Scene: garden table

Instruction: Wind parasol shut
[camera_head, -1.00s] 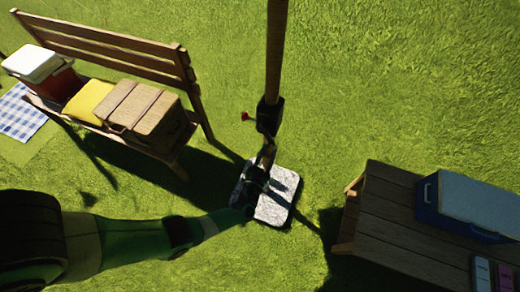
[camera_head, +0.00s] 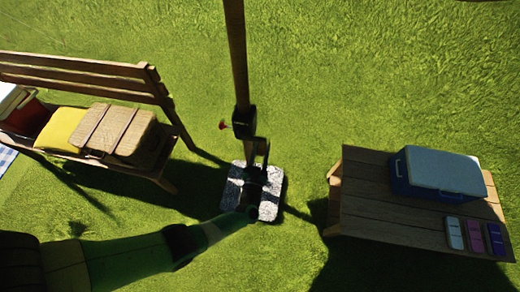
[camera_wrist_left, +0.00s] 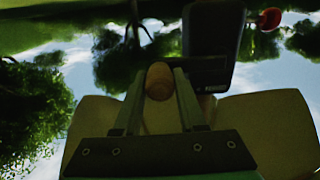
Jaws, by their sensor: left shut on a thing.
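The parasol's wooden pole (camera_head: 236,55) comes down from the top of the head view to a dark crank housing (camera_head: 243,123). A red knob (camera_head: 222,125) sticks out on the housing's left; it also shows in the left wrist view (camera_wrist_left: 270,18), beside the dark housing (camera_wrist_left: 213,45). My left gripper (camera_head: 260,150) is just below and right of the housing. In the left wrist view my left gripper (camera_wrist_left: 158,72) is shut on a round wooden crank grip (camera_wrist_left: 159,82). The canopy is not clearly visible. My right gripper is out of view.
A pale stone base (camera_head: 269,206) stands on the grass under my left arm. A bench (camera_head: 85,73) with a wicker basket (camera_head: 128,130) and yellow cushion (camera_head: 62,130) is at left. A wooden table (camera_head: 365,185) with a blue cooler (camera_head: 440,172) is at right. Open grass lies behind.

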